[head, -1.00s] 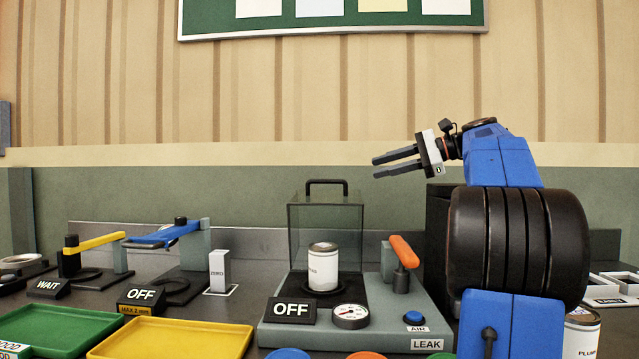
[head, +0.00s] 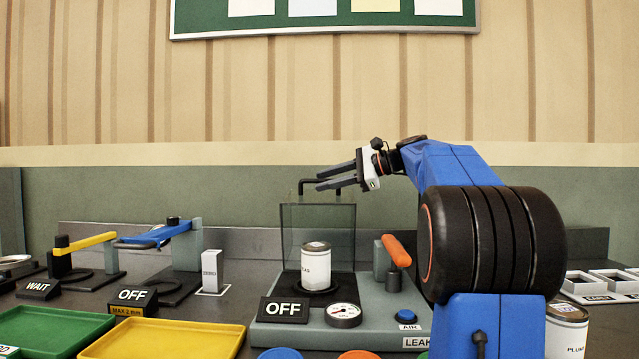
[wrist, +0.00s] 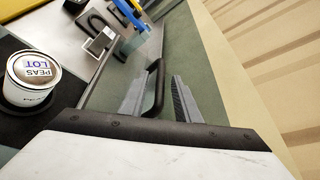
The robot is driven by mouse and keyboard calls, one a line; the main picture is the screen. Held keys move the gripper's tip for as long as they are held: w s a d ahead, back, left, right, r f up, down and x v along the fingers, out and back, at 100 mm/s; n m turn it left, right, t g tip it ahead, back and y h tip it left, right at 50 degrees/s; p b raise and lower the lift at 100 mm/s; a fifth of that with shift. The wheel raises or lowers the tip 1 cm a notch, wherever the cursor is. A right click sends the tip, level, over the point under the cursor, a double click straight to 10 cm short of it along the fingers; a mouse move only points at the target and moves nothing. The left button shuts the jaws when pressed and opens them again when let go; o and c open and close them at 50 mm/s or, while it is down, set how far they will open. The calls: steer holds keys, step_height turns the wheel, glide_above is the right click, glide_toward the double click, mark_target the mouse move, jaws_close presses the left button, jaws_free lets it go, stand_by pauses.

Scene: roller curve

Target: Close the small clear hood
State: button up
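The small clear hood (head: 337,225) stands at the leak tester, its clear panel upright with a black bar handle (head: 304,182) on top. A white can (head: 316,268) sits on the black plate of the tester, in front of or under the panel; I cannot tell which. My gripper (head: 320,180) is open and empty, pointing left, its fingertips overlapping the handle. In the wrist view my open gripper (wrist: 164,88) has the handle (wrist: 155,92) showing between its two fingers. Contact cannot be told. The can (wrist: 30,85) appears at left there, labelled PEAS LOT.
An orange lever (head: 397,250), a gauge (head: 343,315) and a blue AIR button (head: 407,317) are on the grey base. An OFF sign (head: 284,309) stands in front. Other stations and a yellow tray (head: 165,340) lie left. Another can (head: 567,328) is at right.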

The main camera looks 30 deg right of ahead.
steer(key=shift+x, duration=1.2)
jaws_close()
steer(key=shift+s, duration=0.1)
